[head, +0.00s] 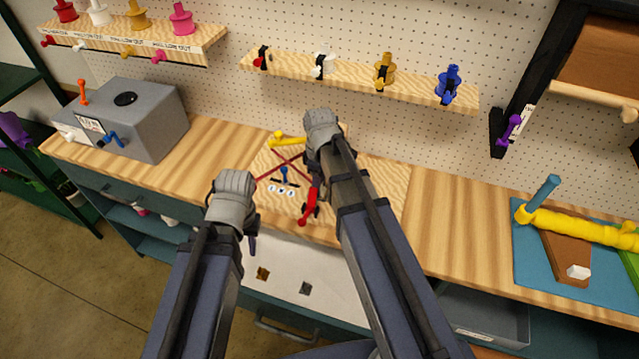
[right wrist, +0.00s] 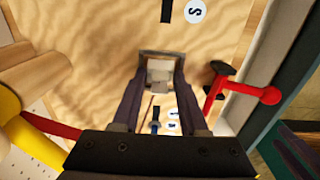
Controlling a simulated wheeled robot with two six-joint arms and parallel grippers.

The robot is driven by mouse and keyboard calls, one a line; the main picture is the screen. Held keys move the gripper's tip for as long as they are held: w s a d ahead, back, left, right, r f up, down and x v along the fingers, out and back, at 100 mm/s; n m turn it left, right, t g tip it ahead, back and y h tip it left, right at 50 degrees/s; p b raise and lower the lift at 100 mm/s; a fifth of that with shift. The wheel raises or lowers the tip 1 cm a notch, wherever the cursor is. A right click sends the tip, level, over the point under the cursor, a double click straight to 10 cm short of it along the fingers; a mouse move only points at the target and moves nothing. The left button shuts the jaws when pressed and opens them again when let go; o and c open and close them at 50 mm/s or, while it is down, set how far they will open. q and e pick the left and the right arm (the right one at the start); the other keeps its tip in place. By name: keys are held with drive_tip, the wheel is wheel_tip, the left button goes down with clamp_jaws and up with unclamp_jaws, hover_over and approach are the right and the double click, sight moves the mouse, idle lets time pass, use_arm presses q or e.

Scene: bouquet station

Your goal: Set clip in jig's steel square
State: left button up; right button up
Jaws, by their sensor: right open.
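The pale wooden jig board (head: 265,165) lies on the bench, with dark red crossing lines and small white labels (head: 281,190). My right gripper (right wrist: 160,85) is open over the board. Between its fingertips in the right wrist view is a grey square-shaped piece (right wrist: 160,57) with a paler block inside; I cannot tell whether this is the steel square, the clip or both. A round label reading S (right wrist: 195,11) lies beyond it, beside a dark slot. My left gripper (head: 252,244) hangs in front of the bench edge; its fingers are mostly hidden.
A red-handled clamp (head: 308,205) and a yellow-handled one (head: 288,138) stand at the board's edges, close to my right gripper. A small brass piece (head: 263,273) and a grey piece (head: 305,288) lie on a white surface below. A grey box (head: 150,125) stands left.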

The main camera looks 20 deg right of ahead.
wheel_tip(320, 180, up, 12)
drive_tip(key=p, duration=1.2)
use_arm(q)
wheel_tip(320, 180, up, 12)
drive_tip(key=shift+r, duration=0.15)
use_arm(e)
drive_tip(key=s+a+m+h, duration=0.1)
drive_tip(key=s+a+m, duration=0.6)
drive_tip(key=s+a, duration=0.3)
drive_tip(key=s, duration=0.4)
drive_tip(key=shift+s+a+r+m, duration=0.2)
drive_tip(key=shift+a+m, duration=0.05)
drive_tip(key=shift+m, duration=0.05)
use_arm(q)
drive_tip(key=shift+s, duration=0.1)
